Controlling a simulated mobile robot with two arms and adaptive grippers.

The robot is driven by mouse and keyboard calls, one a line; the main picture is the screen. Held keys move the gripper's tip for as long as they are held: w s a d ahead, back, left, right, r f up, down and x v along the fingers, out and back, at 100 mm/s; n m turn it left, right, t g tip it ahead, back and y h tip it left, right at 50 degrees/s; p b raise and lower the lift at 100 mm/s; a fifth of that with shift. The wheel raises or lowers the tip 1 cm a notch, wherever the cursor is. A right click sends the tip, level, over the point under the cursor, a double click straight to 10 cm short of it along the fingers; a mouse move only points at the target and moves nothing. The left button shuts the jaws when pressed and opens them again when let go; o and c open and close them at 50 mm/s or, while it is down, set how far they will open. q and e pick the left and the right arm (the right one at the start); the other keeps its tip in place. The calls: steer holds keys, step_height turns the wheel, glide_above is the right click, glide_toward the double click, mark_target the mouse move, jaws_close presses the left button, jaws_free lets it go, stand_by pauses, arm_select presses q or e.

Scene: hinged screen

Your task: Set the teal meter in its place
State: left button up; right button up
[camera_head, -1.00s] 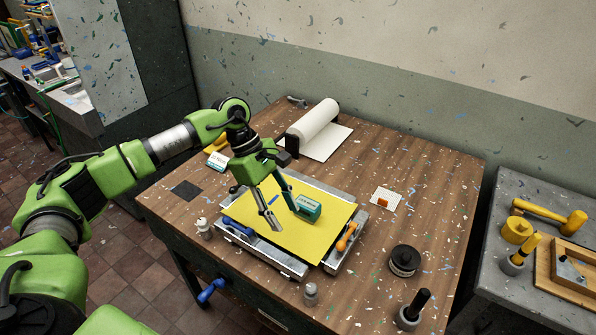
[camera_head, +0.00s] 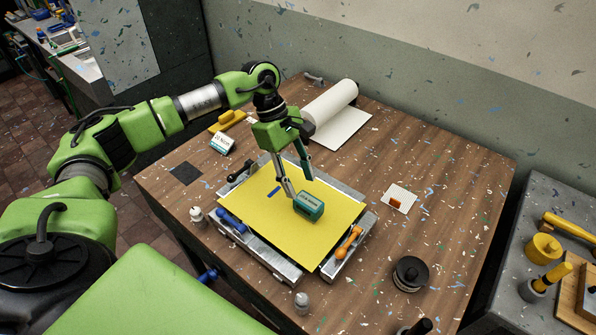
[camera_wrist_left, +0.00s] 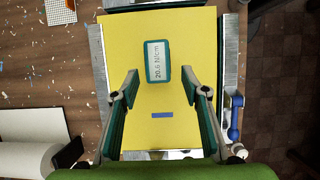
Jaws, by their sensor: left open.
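The teal meter (camera_head: 309,206) is a small teal box with a white label. It rests on the yellow sheet (camera_head: 262,222). In the left wrist view the meter (camera_wrist_left: 158,62) shows its label reading "20.6 N/cm", just beyond my fingertips and roughly between their lines. My left gripper (camera_head: 299,186) is open and empty over the sheet, close behind the meter; its two fingers (camera_wrist_left: 165,90) also show in the wrist view. A short blue mark (camera_wrist_left: 163,115) lies on the sheet between the fingers. My right gripper is not in view.
The sheet lies in a metal frame with blue (camera_head: 231,221) and orange (camera_head: 349,242) handles. A white paper roll (camera_head: 330,101), a labelled box (camera_head: 222,143), a dark square (camera_head: 186,173), a small white card (camera_head: 398,198) and a black round object (camera_head: 409,274) are around it. The table's right side is fairly clear.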

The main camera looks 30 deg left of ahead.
mark_target(307, 200)
arm_select(q)
steer(key=x, duration=0.3)
steer(key=shift+w+a+b, duration=0.1)
steer(key=shift+w+b, duration=0.05)
steer(key=shift+b, duration=0.15)
steer(key=b+x, duration=0.2)
steer(key=x, duration=0.1)
steer(key=shift+w+f+b, duration=0.1)
steer(key=shift+w+b, duration=0.05)
steer(key=shift+b, duration=0.25)
steer(key=c, duration=0.9)
steer(key=shift+c, duration=0.8)
steer(key=shift+r+p, duration=0.3)
steer(key=shift+r, duration=0.35)
steer(key=shift+r+p, duration=0.5)
steer(key=shift+r, duration=0.95)
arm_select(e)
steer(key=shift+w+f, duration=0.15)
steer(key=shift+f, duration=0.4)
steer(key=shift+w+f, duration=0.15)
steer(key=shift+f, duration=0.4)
